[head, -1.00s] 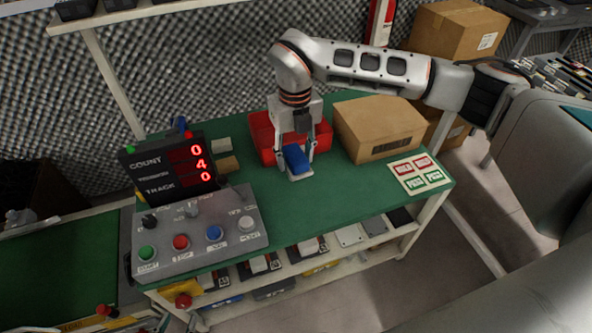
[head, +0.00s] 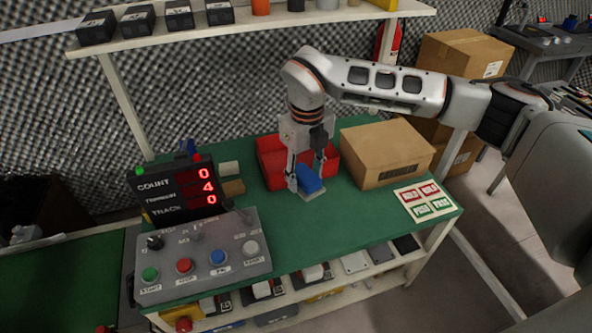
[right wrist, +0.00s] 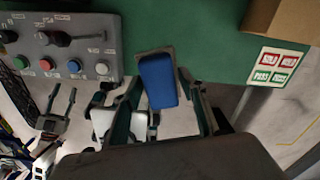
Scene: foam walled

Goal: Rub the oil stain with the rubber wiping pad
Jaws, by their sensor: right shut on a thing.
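The blue rubber wiping pad (head: 309,178), with a pale grey underside, is between the fingers of my right gripper (head: 306,184). The gripper is shut on it, low over the green tabletop in front of the red bin. In the right wrist view the blue pad (right wrist: 158,82) sits tilted between the fingers. I cannot tell whether its underside touches the table. No oil stain shows; it may be hidden under the pad or gripper. My left gripper (right wrist: 57,112) shows at the left of the right wrist view, its fingers apart and empty, off the table's front edge.
The red bin (head: 270,160) stands just behind my right gripper, and a cardboard box (head: 385,152) stands to its right. A control panel (head: 203,257) and counter display (head: 178,192) stand at the left. The label sheet (head: 426,197) lies at the right. Green surface in front is clear.

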